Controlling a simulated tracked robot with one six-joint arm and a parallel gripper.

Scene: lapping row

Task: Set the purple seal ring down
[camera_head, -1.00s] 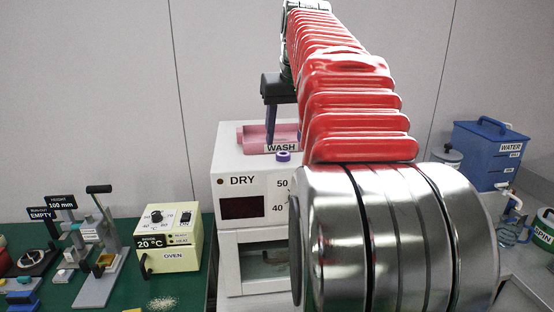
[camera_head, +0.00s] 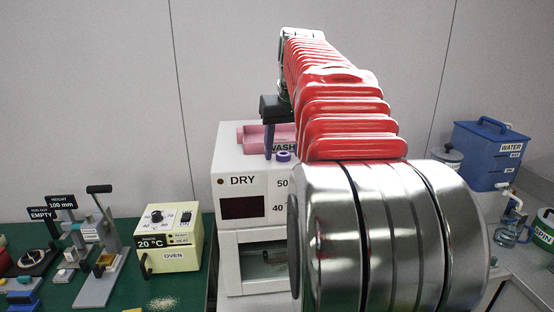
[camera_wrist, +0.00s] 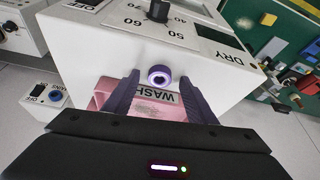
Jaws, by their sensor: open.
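The purple seal ring (camera_head: 283,156) sits on top of the white DRY unit (camera_head: 230,162), near its front edge. I cannot tell the exact distance to the ring.
A pink WASH tray (camera_head: 249,136) stands on the DRY unit behind the ring, close to my fingers. A cream oven (camera_head: 170,238) and a lever press (camera_head: 103,250) stand on the green bench at left. A blue WATER tank (camera_head: 487,150) stands at right.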

